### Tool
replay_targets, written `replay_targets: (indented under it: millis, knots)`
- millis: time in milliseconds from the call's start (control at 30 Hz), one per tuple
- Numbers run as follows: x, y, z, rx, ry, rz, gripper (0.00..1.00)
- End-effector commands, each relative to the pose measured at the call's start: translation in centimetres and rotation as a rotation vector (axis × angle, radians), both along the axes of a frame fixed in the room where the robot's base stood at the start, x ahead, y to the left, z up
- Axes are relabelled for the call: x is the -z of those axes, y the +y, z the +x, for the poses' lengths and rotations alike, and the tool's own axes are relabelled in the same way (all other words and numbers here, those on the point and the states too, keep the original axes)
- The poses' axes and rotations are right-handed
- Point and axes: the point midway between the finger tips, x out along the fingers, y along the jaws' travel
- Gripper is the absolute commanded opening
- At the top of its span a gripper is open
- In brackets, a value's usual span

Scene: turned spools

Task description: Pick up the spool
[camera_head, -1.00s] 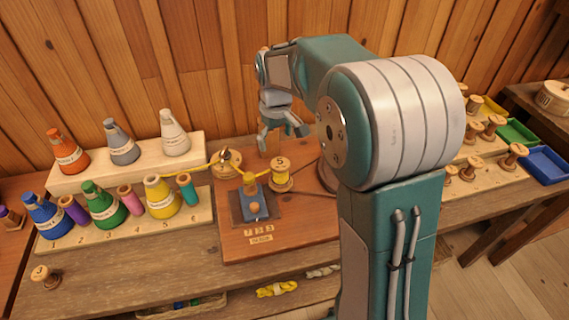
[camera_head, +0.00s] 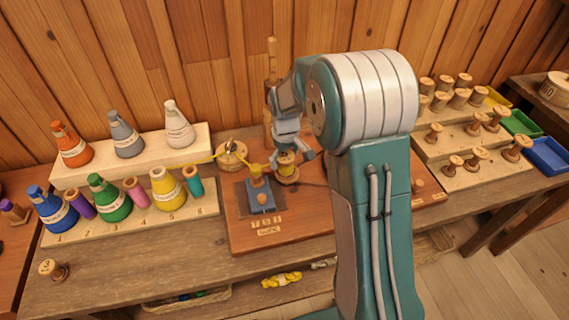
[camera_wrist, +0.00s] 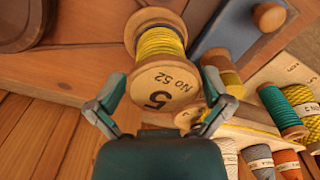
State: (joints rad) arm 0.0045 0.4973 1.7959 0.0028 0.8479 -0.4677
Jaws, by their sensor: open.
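The spool (camera_head: 288,173) is wooden with yellow thread and stands upright on the winder's wooden board (camera_head: 300,222). In the wrist view the spool (camera_wrist: 160,48) shows its end face marked 5 and NO 52, facing me. My gripper (camera_head: 291,157) is just above and around the spool's top in the head view, partly hiding it. In the wrist view my gripper (camera_wrist: 164,82) has its fingers spread, one on each side of the spool's near flange. The gripper is open, and I cannot tell whether either finger touches.
A blue winder block (camera_head: 260,195) with a wooden knob stands left of the spool. A yellow thread runs over a wooden guide (camera_head: 232,154). Coloured cones stand on a stepped rack (camera_head: 85,233) at left. Empty spools fill a rack (camera_head: 490,178) at right, beside coloured trays.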

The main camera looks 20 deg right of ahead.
Motion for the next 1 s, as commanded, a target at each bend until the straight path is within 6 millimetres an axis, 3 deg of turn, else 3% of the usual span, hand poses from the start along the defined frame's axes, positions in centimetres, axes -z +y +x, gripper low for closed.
replay_targets:
  millis: [67, 300, 467, 833, 1000]
  knots:
    - [0.9, 0.0, -0.2, 0.0, 0.008, 0.002, 1.0]
    - [0.9, 0.2, -0.1, -0.001, 0.002, -0.002, 1.0]
    - [0.8, 0.3, -0.1, -0.001, 0.001, -0.003, 0.3]
    - [0.8, 0.1, 0.0, 0.0, 0.003, -0.001, 0.29]
    - [-0.1, 0.2, 0.0, -0.001, -0.001, -0.002, 0.29]
